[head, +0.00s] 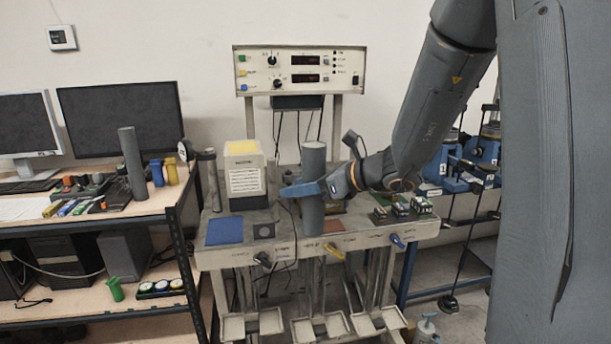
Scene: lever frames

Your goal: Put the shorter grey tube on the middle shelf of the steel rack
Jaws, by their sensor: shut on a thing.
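My gripper (308,188) is shut on a grey tube (313,215), which is upright at the middle of the instrument bench. One finger crosses the tube's front. I cannot tell whether its lower end touches the bench top. Another upright grey tube (132,163) stands on the upper board at the left and looks thinner. The two are at different distances, so I cannot tell from this view which is shorter. A dark steel-framed rack (187,262) at the left has wooden boards. A lower board (60,313) shows; I cannot tell which is the middle shelf.
The instrument bench (215,258) holds a cream box (245,175), a blue pad (224,230) and small circuit boards (402,208).

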